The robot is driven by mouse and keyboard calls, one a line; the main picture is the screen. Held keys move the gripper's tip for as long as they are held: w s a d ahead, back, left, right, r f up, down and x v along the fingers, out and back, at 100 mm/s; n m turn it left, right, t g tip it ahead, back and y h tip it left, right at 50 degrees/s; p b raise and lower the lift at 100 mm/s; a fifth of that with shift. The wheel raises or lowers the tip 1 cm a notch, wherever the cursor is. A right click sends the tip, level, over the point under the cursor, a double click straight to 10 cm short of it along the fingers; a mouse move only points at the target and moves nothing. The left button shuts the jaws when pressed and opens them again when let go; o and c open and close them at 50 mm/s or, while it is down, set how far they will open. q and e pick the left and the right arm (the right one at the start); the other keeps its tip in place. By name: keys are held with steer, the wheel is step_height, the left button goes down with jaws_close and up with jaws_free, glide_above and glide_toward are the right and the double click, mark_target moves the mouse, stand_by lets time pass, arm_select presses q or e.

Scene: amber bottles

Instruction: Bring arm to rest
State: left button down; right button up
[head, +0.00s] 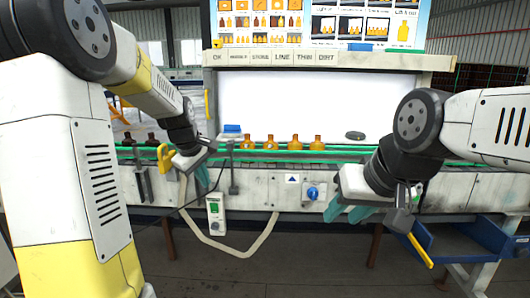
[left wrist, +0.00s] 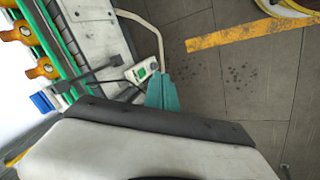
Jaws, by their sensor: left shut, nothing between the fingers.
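My left gripper (head: 203,179) hangs at the end of my left arm, in front of the conveyor's front edge, fingers down. Its teal fingers (left wrist: 162,93) are together and empty in the left wrist view. My right gripper (head: 348,214) is in front of the conveyor panel to the right. Its teal fingers point down and left, with nothing visible held; their gap is unclear from this angle. Both arms are bent and raised in front of me.
Several amber bottles (head: 271,143) stand on the green-railed conveyor, also in the left wrist view (left wrist: 42,68). Dark bottles stand further left. A control box (head: 215,214) with a looped bar hangs in front. A blue bin (head: 460,240) is at lower right. The floor between is clear.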

arm_select(q)
steer(key=s+d+r+m, duration=0.1)
steer(key=s+m, duration=0.3)
steer(key=s, duration=0.5)
steer(key=s+d+r+m+t, duration=0.1)
steer(key=s+d+r+m, duration=0.1)
steer(key=s, duration=0.7)
steer(key=s+d+r+m+h, duration=0.1)
steer(key=s+r+m, duration=0.3)
steer(key=s, duration=0.5)
steer(key=shift+d+m+t, duration=0.3)
steer(key=shift+d+m, duration=0.35)
steer(key=shift+m, duration=0.15)
